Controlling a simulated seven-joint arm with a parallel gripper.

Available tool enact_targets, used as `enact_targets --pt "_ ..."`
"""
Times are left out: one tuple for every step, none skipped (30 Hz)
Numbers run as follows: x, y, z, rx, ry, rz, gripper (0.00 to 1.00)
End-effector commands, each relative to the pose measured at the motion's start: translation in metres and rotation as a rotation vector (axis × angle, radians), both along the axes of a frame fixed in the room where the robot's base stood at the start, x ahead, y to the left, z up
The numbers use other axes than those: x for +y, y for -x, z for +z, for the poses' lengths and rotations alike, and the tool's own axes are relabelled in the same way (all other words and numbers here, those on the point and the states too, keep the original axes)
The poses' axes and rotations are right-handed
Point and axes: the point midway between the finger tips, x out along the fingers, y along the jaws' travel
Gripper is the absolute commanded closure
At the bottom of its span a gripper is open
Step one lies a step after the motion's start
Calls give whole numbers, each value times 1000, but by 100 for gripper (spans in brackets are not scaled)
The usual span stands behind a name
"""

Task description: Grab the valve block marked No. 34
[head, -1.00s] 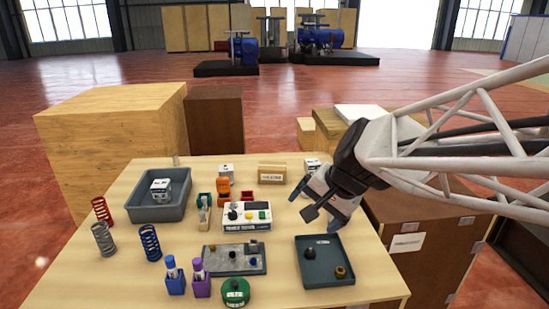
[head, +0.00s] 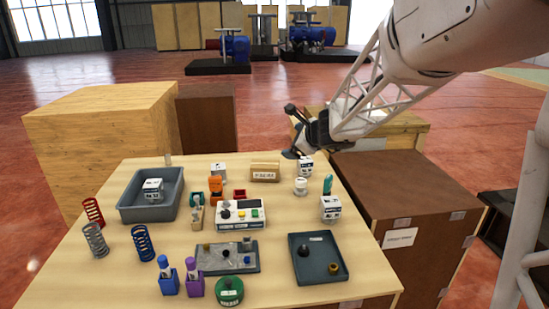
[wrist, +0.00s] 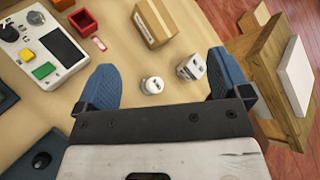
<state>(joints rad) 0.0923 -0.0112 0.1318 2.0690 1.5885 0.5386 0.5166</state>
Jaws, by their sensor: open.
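Several white valve blocks with dark markings stand on the table; the numbers are too small to read, so I cannot tell which is No. 34. In the head view, one block (head: 306,166) is at the back right, one (head: 331,208) at the right, one (head: 219,171) at the back middle, and one (head: 153,188) inside the grey bin. My gripper (head: 290,132) is open and empty, above the table's back right edge. In the wrist view, a block (wrist: 191,67) shows between the open fingers, close to the right one, next to a white round piece (wrist: 152,85).
The grey bin (head: 128,207) is at the left. A cardboard box (head: 265,171) is left of the back right block. A control box (head: 240,215), a dark tray (head: 304,272), a grey plate, springs and bottles crowd the middle and front. A teal piece (head: 327,184) stands at the right.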

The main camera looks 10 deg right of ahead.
Motion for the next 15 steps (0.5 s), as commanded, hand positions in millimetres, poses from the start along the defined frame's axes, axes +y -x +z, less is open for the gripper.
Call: enact_targets --pt "-6 -16 -7 14 -43 -50 5" --pt "-10 -24 -8 21 -73 -81 5" --pt "-15 -36 -13 30 -109 -120 5" --pt "-18 -44 -15 37 -137 -151 5" --pt "-22 -52 -18 45 -165 -182 5" --pt "-27 -63 -23 55 -203 -221 5" --pt "-31 -70 -27 63 -232 -252 5" --pt "-35 -79 -31 71 -260 -283 5" --pt "-40 -89 -35 81 -296 -324 5" --pt "-44 -96 -40 89 -325 -354 5" --pt "-49 -104 -44 97 -354 -385 5" --pt "-54 -113 -49 107 -389 -424 5" --pt "-58 -119 -54 114 -415 -451 5" --pt "-62 -125 -58 121 -440 -478 5" --pt "-67 -133 -63 129 -470 -511 5"
